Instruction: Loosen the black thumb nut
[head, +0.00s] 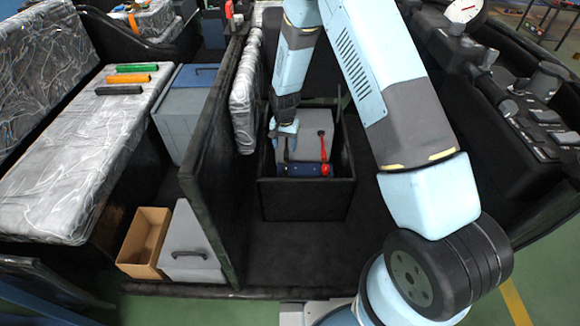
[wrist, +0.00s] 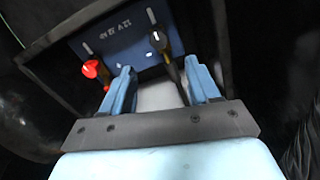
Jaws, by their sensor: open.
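In the wrist view, the black thumb nut (wrist: 157,42) sits on a dark blue panel (wrist: 118,40), with a thick black lead running from it toward my gripper. A red knob (wrist: 92,68) is to its left on the same panel. My gripper (wrist: 160,68) is open, its two blue fingers on either side of the black lead, the nut just beyond the fingertips. I cannot tell whether either finger touches the lead. In the head view, my gripper (head: 286,140) points down into the black bin, over the grey box. The black nut is too small to make out there.
The black bin (head: 305,200) walls surround the grey box (head: 308,145), which has a red lead (head: 322,145) and a blue front. A dark partition (head: 215,150) stands close on the left. Dark floor lies clear in front of the bin.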

